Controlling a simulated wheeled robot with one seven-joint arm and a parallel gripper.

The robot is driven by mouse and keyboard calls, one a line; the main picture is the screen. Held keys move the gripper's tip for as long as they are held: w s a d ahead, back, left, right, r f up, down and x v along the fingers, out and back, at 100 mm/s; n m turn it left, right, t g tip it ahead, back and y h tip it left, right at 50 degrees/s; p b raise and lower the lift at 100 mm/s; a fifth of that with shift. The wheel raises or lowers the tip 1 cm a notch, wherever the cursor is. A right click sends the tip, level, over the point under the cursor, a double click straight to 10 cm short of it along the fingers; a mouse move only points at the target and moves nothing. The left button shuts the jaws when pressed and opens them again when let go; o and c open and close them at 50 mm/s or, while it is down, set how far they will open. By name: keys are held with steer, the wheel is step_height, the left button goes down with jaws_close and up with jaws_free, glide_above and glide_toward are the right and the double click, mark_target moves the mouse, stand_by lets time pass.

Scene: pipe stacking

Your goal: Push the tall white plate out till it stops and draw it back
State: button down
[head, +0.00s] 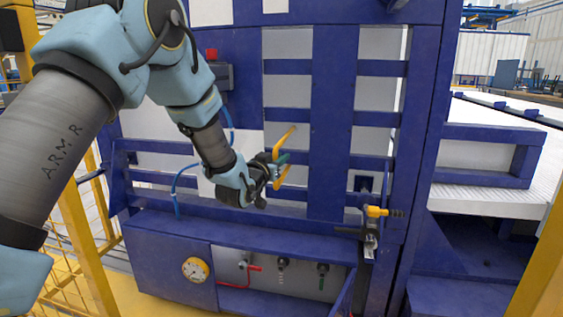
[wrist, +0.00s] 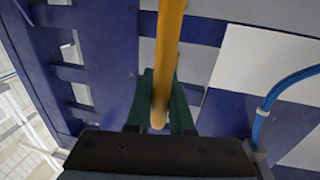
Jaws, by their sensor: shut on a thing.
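A tall white plate (head: 287,90) shows in strips behind the blue slatted frame (head: 333,120). Pale surfaces also show through the right-hand openings, and I cannot tell whether they are the same plate. A yellow bar handle (head: 291,138) stands out in front of the frame. My gripper (head: 282,159) is shut on the handle near its middle. In the wrist view, the green fingers of my gripper (wrist: 161,88) lie on both sides of the yellow handle (wrist: 169,35). The handle's mounting is hidden, so its join to the plate cannot be seen.
A blue hose (head: 174,190) hangs left of my gripper. A yellow-topped clamp or valve (head: 375,212) stands out at lower right. Below, a blue box holds a gauge (head: 195,269) and several small valves. A yellow fence (head: 82,235) stands at left.

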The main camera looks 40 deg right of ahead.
steer(key=shift+s+a, duration=0.1)
steer(key=shift+a, duration=0.05)
steer(key=c, duration=0.8)
jaws_free()
steer(key=v, duration=1.1)
steer(key=shift+b, duration=0.35)
